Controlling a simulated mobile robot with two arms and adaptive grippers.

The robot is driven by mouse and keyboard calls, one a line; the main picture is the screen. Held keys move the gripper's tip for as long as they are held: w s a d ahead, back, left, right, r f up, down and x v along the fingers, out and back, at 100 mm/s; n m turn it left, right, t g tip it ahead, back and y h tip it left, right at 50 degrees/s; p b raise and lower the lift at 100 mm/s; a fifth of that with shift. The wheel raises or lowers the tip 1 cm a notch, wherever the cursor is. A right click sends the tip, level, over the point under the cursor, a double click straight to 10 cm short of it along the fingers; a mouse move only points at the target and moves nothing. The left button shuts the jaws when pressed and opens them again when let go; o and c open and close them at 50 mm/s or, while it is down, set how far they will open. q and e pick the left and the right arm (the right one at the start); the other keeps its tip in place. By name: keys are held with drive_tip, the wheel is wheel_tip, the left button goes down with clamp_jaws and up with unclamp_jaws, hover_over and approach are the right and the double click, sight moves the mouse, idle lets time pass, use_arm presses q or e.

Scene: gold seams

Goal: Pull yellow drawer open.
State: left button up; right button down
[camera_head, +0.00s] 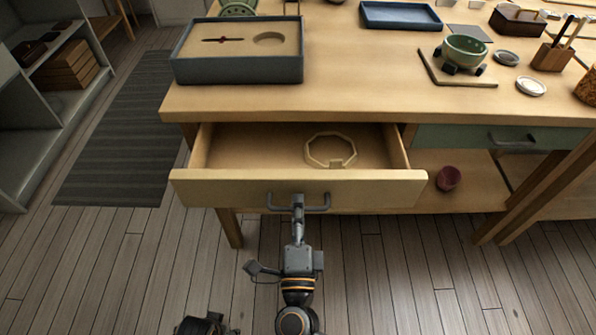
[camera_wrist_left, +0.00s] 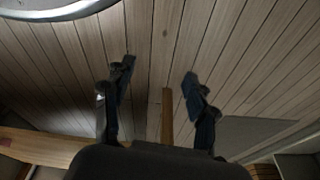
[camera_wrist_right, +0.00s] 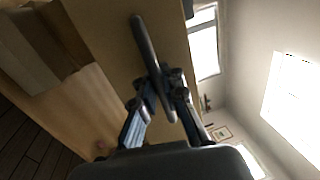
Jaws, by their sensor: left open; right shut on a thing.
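The yellow drawer (camera_head: 240,190) under the left part of the workbench is pulled out, and its inside shows. An octagonal pale ring (camera_head: 331,151) lies in it. My right gripper (camera_head: 298,203) is shut on the drawer's grey bar handle (camera_head: 320,208) near its middle. In the right wrist view the handle (camera_wrist_right: 146,48) runs between the fingers of the right gripper (camera_wrist_right: 160,95), in front of the drawer face. My left gripper (camera_wrist_left: 155,85) is open and empty above the plank floor in the left wrist view.
The workbench top (camera_head: 350,80) bears a grey box (camera_head: 240,70), a blue tray (camera_head: 400,16) and a green bowl (camera_head: 464,50). A green drawer (camera_head: 455,138) to the right is shut. A dark red cup (camera_head: 448,178) stands on the lower shelf. Open floor lies in front.

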use_arm(q)
drive_tip(key=s+f, duration=0.2)
drive_tip(key=f, duration=0.1)
drive_tip(key=shift+a+p, duration=0.15)
drive_tip(key=shift+p, duration=0.25)
use_arm(e)
drive_tip(key=s, duration=0.8)
drive_tip(key=shift+f, duration=0.15)
drive_tip(key=c, duration=1.4)
unclamp_jaws()
drive_tip(key=shift+c, duration=0.2)
use_arm(q)
drive_tip(key=shift+w, duration=0.1)
use_arm(e)
drive_tip(key=s+f, duration=0.1)
drive_tip(key=s, duration=0.6)
drive_tip(key=shift+s+f, duration=0.2)
